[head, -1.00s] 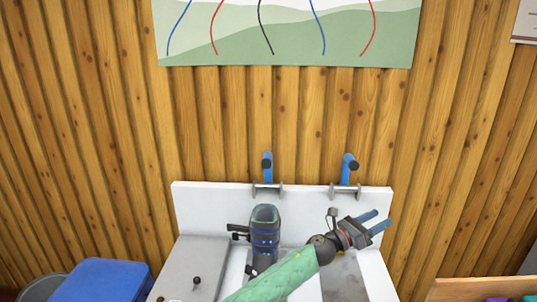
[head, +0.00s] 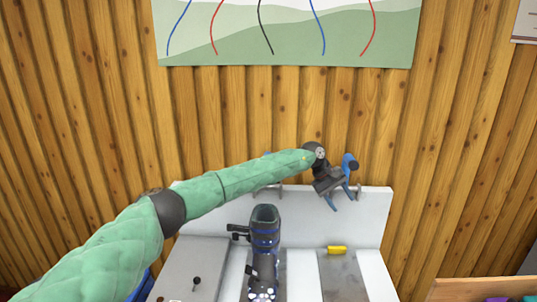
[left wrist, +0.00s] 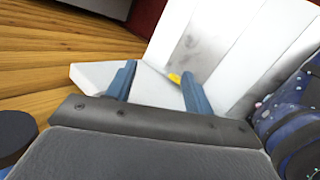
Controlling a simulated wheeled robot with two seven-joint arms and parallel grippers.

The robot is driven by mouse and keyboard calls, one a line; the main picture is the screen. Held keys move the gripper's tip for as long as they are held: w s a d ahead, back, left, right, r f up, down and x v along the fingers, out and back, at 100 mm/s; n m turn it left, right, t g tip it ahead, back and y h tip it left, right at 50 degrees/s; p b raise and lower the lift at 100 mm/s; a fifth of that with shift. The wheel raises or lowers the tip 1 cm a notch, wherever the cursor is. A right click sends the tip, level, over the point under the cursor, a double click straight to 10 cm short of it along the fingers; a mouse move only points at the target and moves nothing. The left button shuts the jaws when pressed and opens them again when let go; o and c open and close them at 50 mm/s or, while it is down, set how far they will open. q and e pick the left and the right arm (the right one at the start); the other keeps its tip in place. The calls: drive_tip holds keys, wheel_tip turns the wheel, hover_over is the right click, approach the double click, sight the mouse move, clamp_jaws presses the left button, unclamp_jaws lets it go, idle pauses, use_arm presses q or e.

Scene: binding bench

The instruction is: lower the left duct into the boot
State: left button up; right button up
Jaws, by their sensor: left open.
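The boot (head: 264,225), dark with blue bands, stands upright on the white bench below the rack, its top opening empty. The left duct is almost wholly hidden behind my left arm; only a sliver of blue shows above the sleeve. The right duct (head: 350,162), blue with a dark end, hangs at the right bracket. My left gripper (head: 340,198) is open, its blue fingers pointing down just in front of the right duct. In the left wrist view nothing is between the fingers (left wrist: 158,70), and the boot (left wrist: 293,110) shows at the right edge. My right gripper is not in view.
A yellow piece (head: 337,250) lies on the grey strip right of the boot. A grey panel with a black knob (head: 196,281) is at the left. The white back board (head: 372,215) rises behind the bench, against a wooden wall.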

use_arm(q)
drive_tip(key=w+a+r+m+t+y, duration=0.1)
drive_tip(key=w+a+r+y, duration=0.1)
drive_tip(key=w+a+r, duration=0.3)
drive_tip(key=w+a+r+m+y, duration=0.1)
drive_tip(key=w+a+r+y, duration=0.15)
drive_tip(key=a, duration=0.45)
wheel_tip(320, 180, up, 12)
drive_tip(key=y, duration=0.5)
hover_over(268, 153)
drive_tip(key=d, duration=0.2)
drive_tip(key=shift+t+h, duration=0.25)
drive_tip(key=shift+t, duration=0.05)
drive_tip(key=f+p, duration=0.1)
drive_tip(key=f, duration=0.1)
drive_tip(key=a+f, duration=0.1)
drive_tip(key=f, duration=0.1)
drive_tip(key=f+p, duration=0.1)
drive_tip(key=shift+a+f+p, duration=0.3)
drive_tip(key=shift+f, duration=0.1)
drive_tip(key=shift+a+f, duration=0.15)
drive_tip(key=shift+f, duration=0.8)
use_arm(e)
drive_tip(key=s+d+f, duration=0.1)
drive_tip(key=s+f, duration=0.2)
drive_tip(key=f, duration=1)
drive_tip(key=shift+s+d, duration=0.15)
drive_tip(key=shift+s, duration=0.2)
use_arm(q)
drive_tip(key=shift+c, duration=0.4)
